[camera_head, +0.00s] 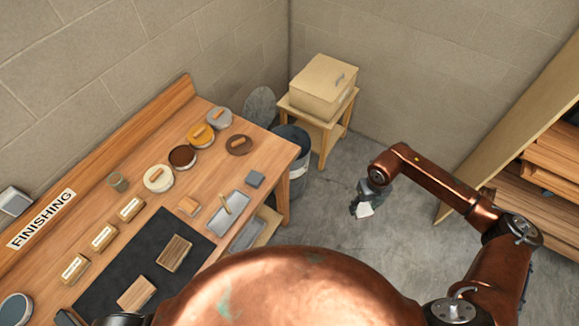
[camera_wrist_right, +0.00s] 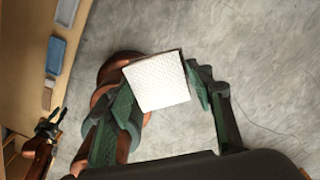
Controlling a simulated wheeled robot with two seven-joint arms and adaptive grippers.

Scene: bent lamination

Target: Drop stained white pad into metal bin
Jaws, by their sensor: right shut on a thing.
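The white pad (camera_head: 365,210) is in my right gripper (camera_head: 367,201), held over open floor right of the workbench. In the right wrist view the pad (camera_wrist_right: 160,82) is a textured white square between the green fingers (camera_wrist_right: 160,100); no stain shows clearly on this face. The metal bin (camera_head: 299,162) is a dark grey round bin beyond the workbench's right corner, partly hidden by it. The pad is apart from the bin, to its right and nearer. My left gripper (camera_wrist_right: 47,127) shows small at the left of the right wrist view, with its finger opening unclear.
The wooden workbench (camera_head: 222,170) holds round tins, brushes, wood blocks, a dark mat (camera_head: 120,262) and a metal tray. A beige box (camera_head: 322,84) sits on a small wooden stand behind the bin. Timber shelving (camera_head: 545,165) stands at right. The concrete floor between is clear.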

